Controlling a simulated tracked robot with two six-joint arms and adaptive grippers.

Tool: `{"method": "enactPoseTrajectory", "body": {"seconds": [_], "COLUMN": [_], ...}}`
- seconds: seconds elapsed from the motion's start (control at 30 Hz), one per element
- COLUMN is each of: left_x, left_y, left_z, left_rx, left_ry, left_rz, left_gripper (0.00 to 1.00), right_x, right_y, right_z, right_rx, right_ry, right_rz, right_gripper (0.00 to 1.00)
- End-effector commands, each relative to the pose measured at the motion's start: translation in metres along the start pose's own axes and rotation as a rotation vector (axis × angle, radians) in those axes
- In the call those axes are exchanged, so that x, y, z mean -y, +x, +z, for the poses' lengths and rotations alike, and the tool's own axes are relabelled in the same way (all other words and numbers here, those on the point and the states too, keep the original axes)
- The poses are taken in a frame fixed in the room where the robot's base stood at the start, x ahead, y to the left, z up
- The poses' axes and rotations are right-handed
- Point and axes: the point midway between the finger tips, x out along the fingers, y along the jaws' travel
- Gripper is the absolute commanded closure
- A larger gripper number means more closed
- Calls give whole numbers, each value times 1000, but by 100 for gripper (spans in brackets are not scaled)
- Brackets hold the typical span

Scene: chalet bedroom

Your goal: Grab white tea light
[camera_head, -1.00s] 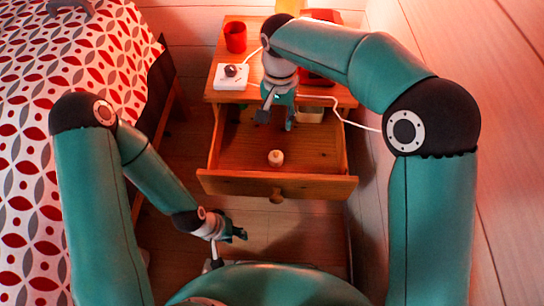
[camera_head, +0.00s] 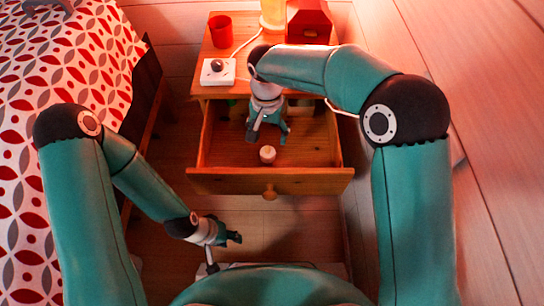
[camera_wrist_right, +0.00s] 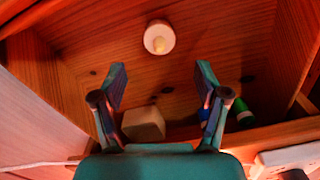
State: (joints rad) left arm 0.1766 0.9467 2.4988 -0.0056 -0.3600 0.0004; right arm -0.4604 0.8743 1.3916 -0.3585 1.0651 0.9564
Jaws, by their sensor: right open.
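The white tea light (camera_head: 267,154) stands on the floor of the open drawer (camera_head: 222,184), near its front. In the right wrist view the tea light (camera_wrist_right: 159,37) is beyond the fingertips, roughly centred between them. My right gripper (camera_head: 268,138) is open and empty, pointing down into the drawer just behind the tea light; it also shows in the right wrist view (camera_wrist_right: 160,72). It is apart from the tea light. My left gripper (camera_head: 236,238) is low in front of the drawer, away from the tea light; its jaws are too small to judge.
A pale block (camera_wrist_right: 143,124), a green cylinder (camera_wrist_right: 242,112) and a blue item (camera_wrist_right: 205,116) lie at the drawer's back. On the nightstand are a red cup (camera_head: 220,31), a white square device (camera_head: 217,71), a lamp (camera_head: 273,14) and a red box (camera_head: 310,22). The bed (camera_head: 60,90) is left.

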Motion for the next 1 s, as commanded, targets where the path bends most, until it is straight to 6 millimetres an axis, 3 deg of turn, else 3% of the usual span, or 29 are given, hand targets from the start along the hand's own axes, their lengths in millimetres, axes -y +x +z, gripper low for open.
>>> {"method": "enactPoseTrajectory", "body": {"seconds": [0.1,0.37,0.7,1.0], "left_x": [3,5,13,13], "left_y": [8,13,36,35], "left_z": [0,0,0,0], "left_rx": [0,0,0,0], "left_ry": [0,0,0,0], "left_rz": [0,0,0,0], "left_gripper": [60,60,60,60], "right_x": [0,-1,-1,-1], "right_y": [22,36,80,82], "right_z": [0,1,6,6], "right_rx": [1,0,1,0], "right_ry": [-1,0,1,1], "right_rz": [1,1,1,0], "right_gripper": [26,26,26,28]}}
